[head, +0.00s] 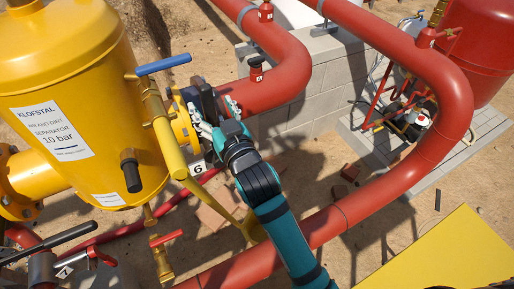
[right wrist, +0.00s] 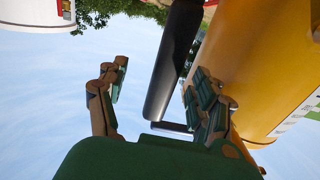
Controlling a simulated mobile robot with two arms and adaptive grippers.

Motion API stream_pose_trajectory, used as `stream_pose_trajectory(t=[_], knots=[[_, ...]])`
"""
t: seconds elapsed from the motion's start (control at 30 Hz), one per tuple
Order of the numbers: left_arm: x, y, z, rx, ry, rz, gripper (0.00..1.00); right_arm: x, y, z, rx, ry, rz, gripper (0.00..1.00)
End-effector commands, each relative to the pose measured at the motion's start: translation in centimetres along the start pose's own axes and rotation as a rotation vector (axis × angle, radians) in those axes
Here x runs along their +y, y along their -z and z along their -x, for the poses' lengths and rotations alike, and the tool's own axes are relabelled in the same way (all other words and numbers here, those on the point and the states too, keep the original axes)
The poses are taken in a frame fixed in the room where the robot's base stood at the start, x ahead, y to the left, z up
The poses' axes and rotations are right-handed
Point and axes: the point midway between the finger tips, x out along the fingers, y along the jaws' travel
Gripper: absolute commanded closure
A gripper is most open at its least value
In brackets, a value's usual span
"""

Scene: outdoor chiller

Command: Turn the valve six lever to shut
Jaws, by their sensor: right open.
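The tag with a 6 (head: 197,168) hangs beside the yellow separator tank (head: 75,60), below my right gripper (head: 214,112). A dark lever (head: 206,97) shows at the fingertips, next to the yellow flange; it seems to be the valve six lever. In the right wrist view a thick black lever (right wrist: 174,65) runs between the two spread fingers of the right gripper (right wrist: 160,78). The fingers stand apart on either side, with sky visible between lever and left finger. The gripper is open. The valve body is largely hidden. My left gripper is not in view.
A blue lever (head: 164,65) and a red lever (head: 167,238) sit by the tank. A long black-handled lever (head: 48,243) is at bottom left. Large red pipes (head: 440,80) curve right of my arm. A yellow panel (head: 455,250) fills the lower right corner.

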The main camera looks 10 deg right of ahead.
Motion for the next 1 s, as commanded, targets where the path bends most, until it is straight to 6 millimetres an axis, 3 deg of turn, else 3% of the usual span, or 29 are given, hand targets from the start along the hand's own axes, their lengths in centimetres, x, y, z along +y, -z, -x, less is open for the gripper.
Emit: stream_pose_trajectory(t=[0.37,0.8,1.0], knots=[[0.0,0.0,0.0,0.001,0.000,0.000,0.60,0.0,0.0,0.3,0.000,0.000,0.000,0.22],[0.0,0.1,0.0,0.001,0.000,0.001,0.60,0.0,-0.1,5.4,-0.001,0.000,-0.002,0.22],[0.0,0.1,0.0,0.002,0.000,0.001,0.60,0.0,0.0,6.9,0.001,0.000,0.000,0.22]])
